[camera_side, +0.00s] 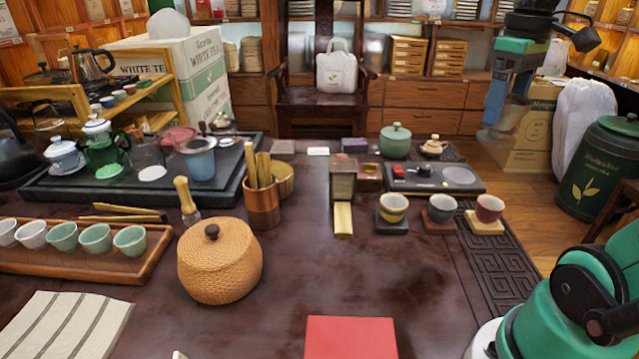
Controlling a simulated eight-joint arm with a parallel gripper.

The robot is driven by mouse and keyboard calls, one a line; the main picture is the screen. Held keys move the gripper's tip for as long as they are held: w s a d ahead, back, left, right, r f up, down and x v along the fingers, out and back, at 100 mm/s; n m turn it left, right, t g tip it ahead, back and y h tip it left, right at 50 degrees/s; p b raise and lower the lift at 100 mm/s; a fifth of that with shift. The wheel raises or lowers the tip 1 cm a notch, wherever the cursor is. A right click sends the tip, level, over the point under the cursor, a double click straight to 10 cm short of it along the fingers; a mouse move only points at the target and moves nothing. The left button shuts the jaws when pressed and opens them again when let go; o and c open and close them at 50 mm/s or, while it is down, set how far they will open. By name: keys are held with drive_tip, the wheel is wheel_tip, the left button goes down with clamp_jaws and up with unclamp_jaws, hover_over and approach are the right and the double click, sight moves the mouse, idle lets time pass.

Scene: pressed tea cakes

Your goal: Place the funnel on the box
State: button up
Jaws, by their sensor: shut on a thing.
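My gripper (497,130) hangs at the upper right, pointing down, above the floor side of the dark table. It is shut on a small grey-brown flared piece (515,111), which looks like the funnel. The jaws cover part of it and its lower edge is blurred. A flat red box (350,338) lies at the front middle of the table, cut off by the bottom edge. Its top is bare. The gripper and the funnel are well apart from it, far behind it and to the right.
A wicker jar (220,262) stands left of the red box. Three cups on small bases, including a yellow-striped cup (394,208), stand at the middle right. A wooden tool holder (262,205) stands behind the jar.

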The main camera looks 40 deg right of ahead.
drive_tip(key=w+a+r+n, duration=0.4)
drive_tip(key=w+a+n, duration=0.1)
drive_tip(key=a, duration=0.4)
wheel_tip(320, 180, up, 6)
drive_tip(key=n, duration=1.3)
hover_over(350, 346)
wheel_tip(350, 346, down, 20)
drive_tip(key=shift+r, duration=0.2)
drive_tip(key=shift+f, duration=0.15)
drive_tip(key=o, duration=1.2)
drive_tip(key=shift+o, duration=0.2)
